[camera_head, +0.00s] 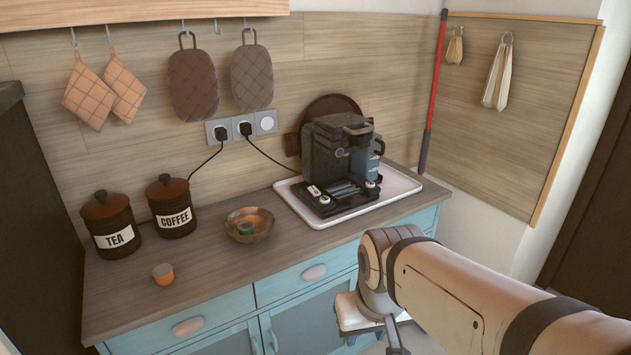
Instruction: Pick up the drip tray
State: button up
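A dark coffee machine (338,150) stands on a white tray with a raised rim (407,189) at the right end of the counter. The drip tray (345,192) appears to be the low, slatted metallic part at the machine's front base. My arm comes in from the lower right. My gripper (393,340) hangs at the bottom of the view, in front of the cabinet and below the counter top, well apart from the machine. Its fingertips are cut off or hidden, so its opening does not show.
Two cords run to wall sockets (241,127).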

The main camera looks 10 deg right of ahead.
aim_at(346, 194)
jog(key=i, duration=0.9)
jog(key=u, duration=0.05)
